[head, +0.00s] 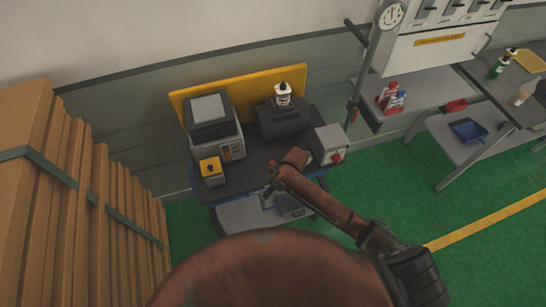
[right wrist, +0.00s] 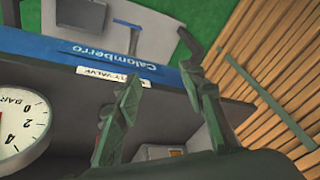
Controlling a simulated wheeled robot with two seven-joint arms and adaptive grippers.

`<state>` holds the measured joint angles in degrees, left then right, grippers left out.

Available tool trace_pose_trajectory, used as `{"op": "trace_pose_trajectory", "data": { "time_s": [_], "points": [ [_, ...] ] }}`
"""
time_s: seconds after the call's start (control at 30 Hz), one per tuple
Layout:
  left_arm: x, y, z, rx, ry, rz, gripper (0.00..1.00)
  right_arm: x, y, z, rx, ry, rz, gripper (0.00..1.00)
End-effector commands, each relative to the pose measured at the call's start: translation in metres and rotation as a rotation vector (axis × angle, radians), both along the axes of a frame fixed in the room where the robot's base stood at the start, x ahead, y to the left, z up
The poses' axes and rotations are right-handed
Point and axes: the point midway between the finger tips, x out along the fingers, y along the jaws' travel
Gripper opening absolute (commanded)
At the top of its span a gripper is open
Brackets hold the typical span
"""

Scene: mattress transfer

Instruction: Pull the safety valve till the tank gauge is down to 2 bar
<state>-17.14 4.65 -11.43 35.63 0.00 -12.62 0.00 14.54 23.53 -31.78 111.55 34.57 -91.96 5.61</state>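My right gripper (head: 269,191) is over the front edge of the dark-topped bench (head: 262,158). In the right wrist view its two fingers (right wrist: 160,110) are apart, with no object visible between them. A white label (right wrist: 113,78) ending in "T VALVE" sits by the blue front strip (right wrist: 90,55), partly covered by a finger. A round white gauge (right wrist: 18,128) marked in BAR is cut off at the left; 0, 2 and 4 show, but its needle cannot be read. I cannot make out the safety valve itself. A dark tank-like body (head: 283,122) stands at the bench's back. My left gripper is out of view.
A grey machine (head: 214,125), a yellow-topped box (head: 211,169) and a grey box with a red knob (head: 330,146) stand on the bench. Stacked planks (head: 75,190) rise at the left. Another gauge (head: 391,14) tops a pole. Green floor (head: 400,190) is clear at right.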

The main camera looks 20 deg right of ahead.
Motion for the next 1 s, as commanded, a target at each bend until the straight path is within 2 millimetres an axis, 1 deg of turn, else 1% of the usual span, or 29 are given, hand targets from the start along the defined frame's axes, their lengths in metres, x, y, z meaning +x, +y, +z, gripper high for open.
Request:
{"op": "trace_pose_trajectory", "data": {
  "time_s": [0.03,0.07,0.17,0.37,0.47,0.6,0.7,0.8,0.9,1.0],
  "points": [
    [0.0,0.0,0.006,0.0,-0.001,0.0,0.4,0.003,0.003,0.018,-0.014,-0.002,0.031,0.37],
    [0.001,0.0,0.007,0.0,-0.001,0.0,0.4,0.004,0.005,0.023,-0.022,0.001,0.046,0.37],
    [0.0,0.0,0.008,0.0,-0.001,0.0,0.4,0.011,0.008,0.032,-0.046,0.015,0.086,0.37],
    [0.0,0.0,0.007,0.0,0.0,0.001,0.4,0.036,0.006,0.045,-0.105,0.043,0.136,0.37],
    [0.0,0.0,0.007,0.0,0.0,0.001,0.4,0.052,0.001,0.055,-0.143,0.061,0.152,0.37],
    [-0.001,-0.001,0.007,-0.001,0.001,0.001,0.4,0.08,-0.013,0.076,-0.208,0.086,0.161,0.37],
    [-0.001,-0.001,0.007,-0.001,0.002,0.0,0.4,0.097,-0.025,0.093,-0.248,0.104,0.154,0.37],
    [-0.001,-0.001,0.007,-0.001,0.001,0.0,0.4,0.106,-0.032,0.103,-0.27,0.116,0.146,0.37],
    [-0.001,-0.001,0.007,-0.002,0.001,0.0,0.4,0.11,-0.035,0.105,-0.279,0.123,0.142,0.37],
    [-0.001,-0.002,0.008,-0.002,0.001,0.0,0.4,0.11,-0.036,0.096,-0.28,0.125,0.141,0.37]
  ]
}}
